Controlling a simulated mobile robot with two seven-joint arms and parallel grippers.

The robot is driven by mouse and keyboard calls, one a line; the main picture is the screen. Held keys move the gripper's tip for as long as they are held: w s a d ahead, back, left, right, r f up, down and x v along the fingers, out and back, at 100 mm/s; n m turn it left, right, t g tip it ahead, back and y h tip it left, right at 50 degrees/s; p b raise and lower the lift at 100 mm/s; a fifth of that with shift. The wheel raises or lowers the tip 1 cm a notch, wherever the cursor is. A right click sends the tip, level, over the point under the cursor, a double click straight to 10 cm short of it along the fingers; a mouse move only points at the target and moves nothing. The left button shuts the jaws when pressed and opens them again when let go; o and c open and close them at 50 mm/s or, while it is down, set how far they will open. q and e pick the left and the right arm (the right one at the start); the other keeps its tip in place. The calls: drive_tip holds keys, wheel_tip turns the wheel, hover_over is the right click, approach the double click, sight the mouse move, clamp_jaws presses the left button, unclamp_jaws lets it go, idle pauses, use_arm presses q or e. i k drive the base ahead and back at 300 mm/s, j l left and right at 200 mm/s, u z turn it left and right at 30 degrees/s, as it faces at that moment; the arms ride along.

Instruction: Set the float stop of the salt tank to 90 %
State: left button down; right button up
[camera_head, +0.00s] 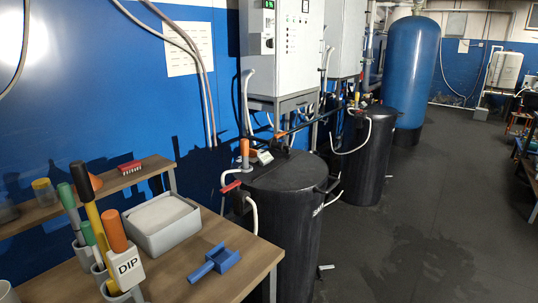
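A black cylindrical tank (290,225) with a dark lid stands on the floor just right of the wooden table; it looks like the salt tank, though no label is readable. On its lid are an upright orange part (245,153) and a small grey device (262,158). A red-handled valve (230,187) with white hoses sits at its left side. A second black tank (368,160) stands behind it. I cannot make out a float stop or a percent scale. Neither of my grippers is in this view.
Electrical cabinets (285,45) hang above the tanks. A tall blue tank (410,70) stands behind. The dark floor (430,235) at right is clear.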

sight(253, 152)
drive_tip(key=i+l+u, duration=0.3)
drive_tip(key=l, duration=0.2)
drive_tip(key=i+l, duration=0.3)
drive_tip(key=l, duration=0.2)
drive_tip(key=i+l+z, duration=0.1)
drive_tip(key=i+l, duration=0.15)
drive_tip(key=l, duration=0.25)
drive_tip(key=i+l, duration=0.3)
drive_tip(key=l, duration=0.15)
drive_tip(key=i+l+z, duration=0.1)
drive_tip(key=i+l, duration=0.2)
drive_tip(key=l, duration=0.2)
